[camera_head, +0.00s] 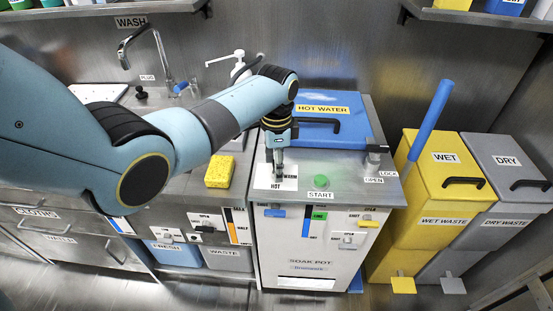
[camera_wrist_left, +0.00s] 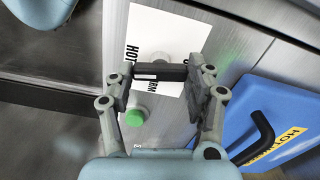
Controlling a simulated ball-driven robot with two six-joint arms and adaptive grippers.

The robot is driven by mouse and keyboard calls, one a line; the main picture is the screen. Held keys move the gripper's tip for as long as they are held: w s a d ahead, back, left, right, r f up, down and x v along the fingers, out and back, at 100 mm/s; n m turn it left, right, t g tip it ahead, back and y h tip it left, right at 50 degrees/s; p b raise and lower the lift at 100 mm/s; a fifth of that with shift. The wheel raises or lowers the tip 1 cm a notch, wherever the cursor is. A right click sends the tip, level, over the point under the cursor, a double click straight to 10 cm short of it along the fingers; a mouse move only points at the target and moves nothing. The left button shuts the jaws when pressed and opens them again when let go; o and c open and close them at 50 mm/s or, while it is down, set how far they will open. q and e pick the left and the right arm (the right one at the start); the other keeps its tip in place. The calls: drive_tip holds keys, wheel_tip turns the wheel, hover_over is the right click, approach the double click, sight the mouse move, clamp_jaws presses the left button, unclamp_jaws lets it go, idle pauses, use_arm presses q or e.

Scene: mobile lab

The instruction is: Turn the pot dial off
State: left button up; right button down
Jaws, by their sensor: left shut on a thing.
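The pot dial (camera_wrist_left: 160,73) shows in the left wrist view as a dark bar over a white label plate (camera_wrist_left: 150,35) with HOT and part of WARM readable. My left gripper (camera_head: 278,172) points down at this plate on the soak pot's (camera_head: 320,262) steel top. In the wrist view, the fingers of my left gripper (camera_wrist_left: 163,85) stand on either side of the dial and are closed on its ends. In the head view the gripper hides most of the dial, and the pointer's exact setting cannot be told. My right gripper is out of view.
A green START button (camera_head: 321,181) is close to the right of the dial. The blue HOT WATER lid (camera_head: 310,98) lies behind it, with a lock lever (camera_head: 376,151) at right. A yellow sponge (camera_head: 219,171) is at left. Waste bins (camera_head: 432,170) stand further right.

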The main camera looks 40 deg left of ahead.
use_arm(q)
drive_tip(key=n+p, duration=0.2)
drive_tip(key=n, duration=0.1)
drive_tip(key=shift+r+n, duration=0.15)
drive_tip(key=shift+n, duration=0.15)
drive_tip(key=n+p, duration=0.1)
drive_tip(key=n, duration=0.2)
drive_tip(key=shift+n+p, duration=0.3)
drive_tip(key=shift+p, duration=0.05)
drive_tip(key=n+p, duration=0.1)
drive_tip(key=n, duration=0.2)
drive_tip(key=shift+n, duration=0.4)
drive_tip(key=n+p, duration=0.1)
drive_tip(key=n, duration=0.8)
drive_tip(key=shift+p, duration=0.4)
drive_tip(key=n, duration=0.4)
drive_tip(key=shift+n, duration=0.3)
drive_tip(key=n, duration=0.4)
drive_tip(key=shift+p, duration=0.4)
drive_tip(key=shift+n, duration=2.4)
